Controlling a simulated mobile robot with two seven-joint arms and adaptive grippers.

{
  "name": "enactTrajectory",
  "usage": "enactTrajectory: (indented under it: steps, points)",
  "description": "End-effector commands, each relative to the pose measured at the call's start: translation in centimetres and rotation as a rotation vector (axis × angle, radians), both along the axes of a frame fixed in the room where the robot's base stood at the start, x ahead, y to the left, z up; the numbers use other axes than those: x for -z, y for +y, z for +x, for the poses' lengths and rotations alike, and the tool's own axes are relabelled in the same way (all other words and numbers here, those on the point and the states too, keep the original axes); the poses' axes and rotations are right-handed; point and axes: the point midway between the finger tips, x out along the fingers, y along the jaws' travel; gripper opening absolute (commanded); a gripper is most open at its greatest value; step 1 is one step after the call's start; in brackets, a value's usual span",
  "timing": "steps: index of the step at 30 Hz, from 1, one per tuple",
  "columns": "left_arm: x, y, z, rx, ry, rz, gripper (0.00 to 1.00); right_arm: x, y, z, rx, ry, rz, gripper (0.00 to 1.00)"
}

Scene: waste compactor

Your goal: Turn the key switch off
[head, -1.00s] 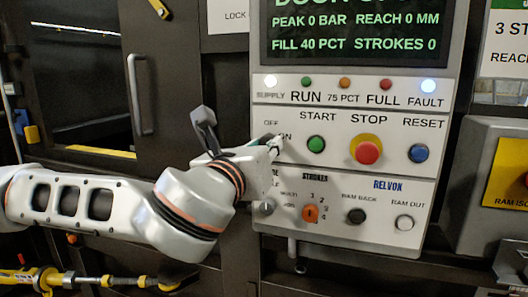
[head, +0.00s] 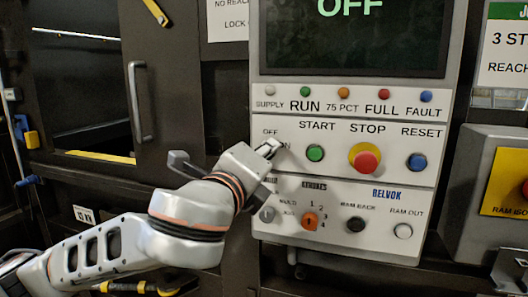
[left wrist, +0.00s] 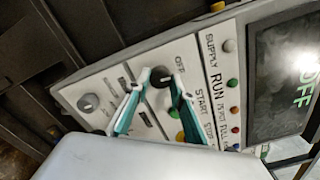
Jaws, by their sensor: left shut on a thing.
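The key switch (left wrist: 160,76) shows in the left wrist view as a dark round knob on the white control panel (left wrist: 122,62), beside the label OFF. My left gripper (left wrist: 162,72) has its two pale, teal-edged fingers on either side of the knob, shut on it. In the head view my left gripper (head: 268,149) is at the panel's left edge, by the OFF and ON labels, and hides the switch. The display (head: 352,35) reads OFF. The supply lamp (head: 271,90) and the fault lamp (head: 426,97) look unlit. My right gripper is not in view.
The green start button (head: 315,153), red stop button (head: 366,160) and blue reset button (head: 416,162) are right of the gripper. A door handle (head: 139,100) stands at left, and a grey box (head: 480,200) at right.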

Motion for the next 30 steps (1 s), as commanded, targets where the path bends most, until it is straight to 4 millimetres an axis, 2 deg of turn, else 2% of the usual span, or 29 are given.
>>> enactTrajectory:
  steps: [4, 9, 21, 22, 23, 24, 30]
  points:
    - [0.02, -0.04, -0.01, 0.000, 0.016, -0.044, 0.01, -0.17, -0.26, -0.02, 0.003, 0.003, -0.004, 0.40]
    - [0.04, -0.04, -0.01, 0.000, 0.024, -0.070, 0.01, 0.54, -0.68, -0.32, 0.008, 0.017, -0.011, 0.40]
    - [0.03, -0.05, -0.02, 0.001, 0.025, -0.074, 0.01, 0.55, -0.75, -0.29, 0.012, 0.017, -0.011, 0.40]
    - [0.03, -0.05, -0.02, 0.001, 0.025, -0.074, 0.28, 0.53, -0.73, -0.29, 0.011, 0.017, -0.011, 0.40]
    - [0.03, -0.05, -0.02, 0.001, 0.025, -0.074, 0.36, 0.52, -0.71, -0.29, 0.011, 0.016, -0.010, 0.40]
    - [0.03, -0.05, -0.02, 0.001, 0.025, -0.074, 0.40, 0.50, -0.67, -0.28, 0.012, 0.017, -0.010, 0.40]
    - [0.01, -0.04, -0.01, 0.001, 0.024, -0.073, 0.40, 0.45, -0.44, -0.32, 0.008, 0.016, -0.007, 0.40]
